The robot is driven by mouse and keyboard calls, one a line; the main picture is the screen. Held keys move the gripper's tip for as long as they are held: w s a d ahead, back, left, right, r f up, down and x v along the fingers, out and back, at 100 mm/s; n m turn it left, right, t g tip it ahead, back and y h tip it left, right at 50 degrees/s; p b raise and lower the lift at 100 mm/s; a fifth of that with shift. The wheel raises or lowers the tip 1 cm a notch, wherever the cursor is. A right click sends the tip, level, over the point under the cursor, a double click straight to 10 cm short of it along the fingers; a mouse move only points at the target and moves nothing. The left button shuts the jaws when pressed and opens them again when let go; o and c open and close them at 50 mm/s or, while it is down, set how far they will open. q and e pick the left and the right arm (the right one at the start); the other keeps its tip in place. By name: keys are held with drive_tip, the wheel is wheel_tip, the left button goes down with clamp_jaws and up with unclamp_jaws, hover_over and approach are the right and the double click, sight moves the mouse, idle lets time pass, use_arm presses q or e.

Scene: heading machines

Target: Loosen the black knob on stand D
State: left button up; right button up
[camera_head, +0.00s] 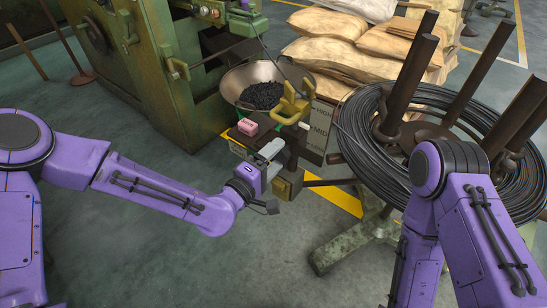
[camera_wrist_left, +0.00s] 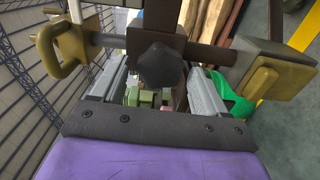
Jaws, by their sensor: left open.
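The black knob (camera_wrist_left: 161,66) shows in the left wrist view, on a dark upright post with a crossbar. This is likely stand D, but I see no letter on it. In the head view the dark post (camera_head: 292,148) stands below a yellow handle (camera_head: 290,103); the knob cannot be made out there. My left gripper (camera_head: 270,152) is at the post. In the left wrist view its two grey fingers are apart, one to each side of the knob, with no clear grip on it. My right arm (camera_head: 455,215) enters at the right; its gripper is out of view.
A pink block (camera_head: 247,127) sits on a dark ledge beside the post. Behind are a bowl of dark pieces (camera_head: 262,95) and a green machine (camera_head: 135,60). A wire coil (camera_head: 360,140) on a stand with dark posts fills the right. Floor at the lower middle is clear.

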use_arm(q)
drive_tip(key=v, duration=1)
drive_tip(key=shift+s+a, duration=0.2)
drive_tip(key=shift+s, duration=0.05)
drive_tip(key=s+a+f+g+y, duration=0.3)
drive_tip(key=a+f+y, duration=0.1)
drive_tip(key=f, duration=0.5)
drive_tip(key=s+a+f+g+y, duration=0.2)
drive_tip(key=a+f+y, duration=0.15)
drive_tip(key=f, duration=0.45)
drive_tip(key=s+a+f+m+g+y, duration=0.25)
drive_tip(key=s+a+f, duration=0.25)
drive_tip(key=s+a, duration=0.3)
drive_tip(key=s+a+f+m+g+y, duration=0.1)
drive_tip(key=s+a+f+g+y, duration=0.3)
drive_tip(key=s+a+f, duration=0.25)
wheel_tip(320, 180, up, 20)
drive_tip(key=s+p, duration=0.2)
drive_tip(key=p, duration=1.8)
drive_tip(key=shift+a, duration=0.25)
